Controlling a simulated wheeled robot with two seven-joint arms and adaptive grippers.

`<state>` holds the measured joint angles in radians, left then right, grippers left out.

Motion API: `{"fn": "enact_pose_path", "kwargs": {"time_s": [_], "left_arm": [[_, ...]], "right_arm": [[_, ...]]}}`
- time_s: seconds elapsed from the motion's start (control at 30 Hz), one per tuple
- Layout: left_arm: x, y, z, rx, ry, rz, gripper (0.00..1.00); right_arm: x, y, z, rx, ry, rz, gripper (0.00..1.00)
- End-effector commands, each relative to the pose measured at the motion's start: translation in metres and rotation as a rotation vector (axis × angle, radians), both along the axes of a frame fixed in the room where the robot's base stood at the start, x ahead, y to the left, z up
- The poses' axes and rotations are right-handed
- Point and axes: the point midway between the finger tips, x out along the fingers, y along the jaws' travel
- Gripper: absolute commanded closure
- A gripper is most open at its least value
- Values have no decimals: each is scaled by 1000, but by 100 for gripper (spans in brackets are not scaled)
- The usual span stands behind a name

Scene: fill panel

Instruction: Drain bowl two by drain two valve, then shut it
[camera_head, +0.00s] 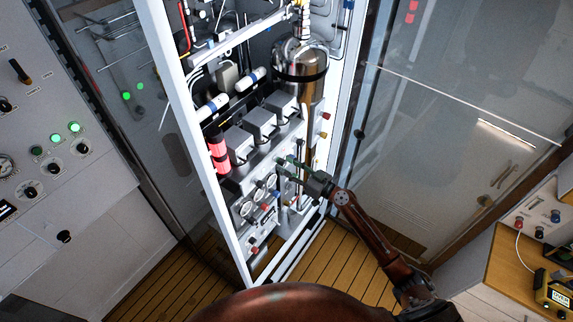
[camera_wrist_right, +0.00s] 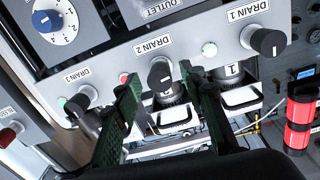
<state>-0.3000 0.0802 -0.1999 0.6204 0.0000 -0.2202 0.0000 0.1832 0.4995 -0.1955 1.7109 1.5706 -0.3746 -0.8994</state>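The drain two valve is a dark knob (camera_wrist_right: 160,76) under the "DRAIN 2" label in the right wrist view. A small red light (camera_wrist_right: 123,78) glows to its left. My right gripper (camera_wrist_right: 159,79) is open, with its green fingers on either side of the knob and visible gaps to it. In the head view my right gripper (camera_head: 288,165) reaches the front of the cabinet panel and hides the knob. Dark round fittings and pale trays show below the knob; I cannot tell the bowl's level. My left gripper is not in view.
The drain one knob (camera_wrist_right: 266,42) is to the right and the drain three knob (camera_wrist_right: 81,99) to the left, each with a green light. A blue dial (camera_wrist_right: 55,20) is above left. A red-lit cylinder (camera_head: 218,150) and the cabinet's white frame (camera_head: 205,165) stand left of my gripper.

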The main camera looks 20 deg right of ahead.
Motion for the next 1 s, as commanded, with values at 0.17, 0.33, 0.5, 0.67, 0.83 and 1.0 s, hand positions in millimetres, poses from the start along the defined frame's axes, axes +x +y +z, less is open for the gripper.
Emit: {"fn": "enact_pose_path", "kwargs": {"time_s": [0.17, 0.33, 0.5, 0.67, 0.83, 1.0], "left_arm": [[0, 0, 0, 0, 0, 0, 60], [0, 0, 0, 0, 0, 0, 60], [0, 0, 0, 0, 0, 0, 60], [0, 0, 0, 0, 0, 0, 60], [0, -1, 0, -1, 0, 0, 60], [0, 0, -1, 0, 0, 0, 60]], "right_arm": [[0, 0, -1, 1, 1, 0, 62], [0, 0, -1, 1, 1, 0, 72], [0, 0, 0, 1, 1, 0, 84], [0, 1, -1, 1, 0, 1, 94], [0, 4, 0, 1, 0, 2, 100], [-1, 2, -1, 11, 9, 3, 100]]}}
